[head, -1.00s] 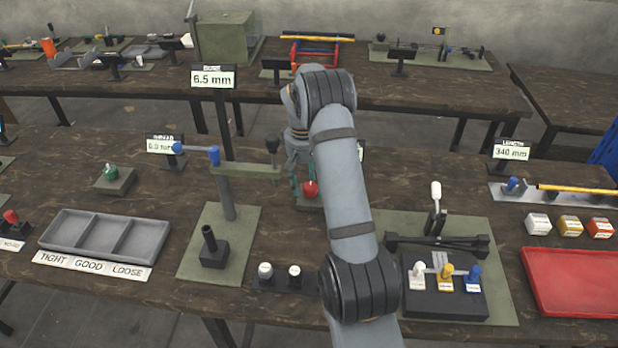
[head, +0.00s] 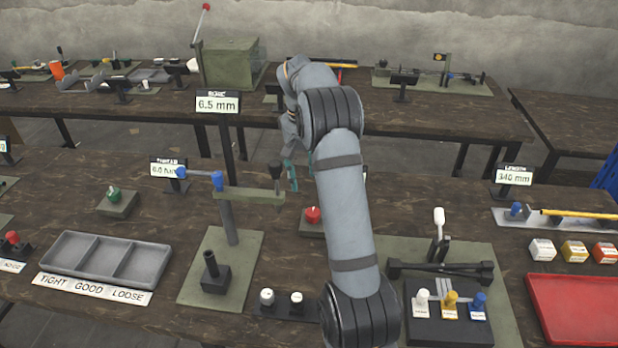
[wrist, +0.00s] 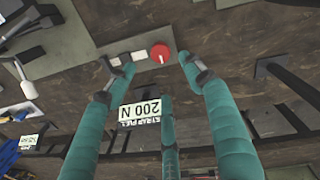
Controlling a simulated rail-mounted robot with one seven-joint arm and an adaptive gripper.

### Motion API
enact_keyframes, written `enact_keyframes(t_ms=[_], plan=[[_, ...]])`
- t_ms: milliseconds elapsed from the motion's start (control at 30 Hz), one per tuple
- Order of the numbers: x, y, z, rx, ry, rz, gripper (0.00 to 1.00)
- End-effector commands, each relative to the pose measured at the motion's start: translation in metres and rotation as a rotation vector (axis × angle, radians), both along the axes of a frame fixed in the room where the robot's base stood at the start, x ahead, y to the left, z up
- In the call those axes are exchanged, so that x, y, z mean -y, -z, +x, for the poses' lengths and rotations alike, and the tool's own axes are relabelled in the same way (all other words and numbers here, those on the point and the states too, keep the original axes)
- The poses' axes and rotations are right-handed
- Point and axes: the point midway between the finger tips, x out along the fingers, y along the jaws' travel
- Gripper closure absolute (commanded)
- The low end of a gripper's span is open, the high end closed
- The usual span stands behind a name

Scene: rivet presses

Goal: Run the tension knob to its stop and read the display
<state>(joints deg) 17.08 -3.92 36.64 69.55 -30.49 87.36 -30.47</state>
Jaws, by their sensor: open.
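A red knob (head: 313,215) with a white pointer mark sits on a small green base on the near bench. The knob also shows in the wrist view (wrist: 160,53), just beyond and between my fingertips. My gripper (head: 291,176) is open and empty, raised above and apart from the knob; its teal fingers are spread in the wrist view (wrist: 158,68). In the head view my arm hides nearly all of this display.
A three-part grey tray (head: 107,257) lies further left. A lever fixture (head: 440,265) and a red tray (head: 580,305) are at right.

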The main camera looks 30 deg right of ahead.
Motion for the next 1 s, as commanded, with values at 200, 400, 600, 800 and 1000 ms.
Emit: enact_keyframes(t_ms=[200,400,600,800,1000], plan=[[0.005,-0.014,-0.001,0.001,0.009,0.000,0.48],[0.016,-0.029,-0.029,-0.091,0.099,0.063,0.48],[0.008,0.011,-0.018,-0.033,0.619,0.073,0.48],[0.010,0.014,-0.003,0.040,1.040,0.071,0.48],[0.013,0.015,0.000,0.061,1.233,0.065,0.48]])
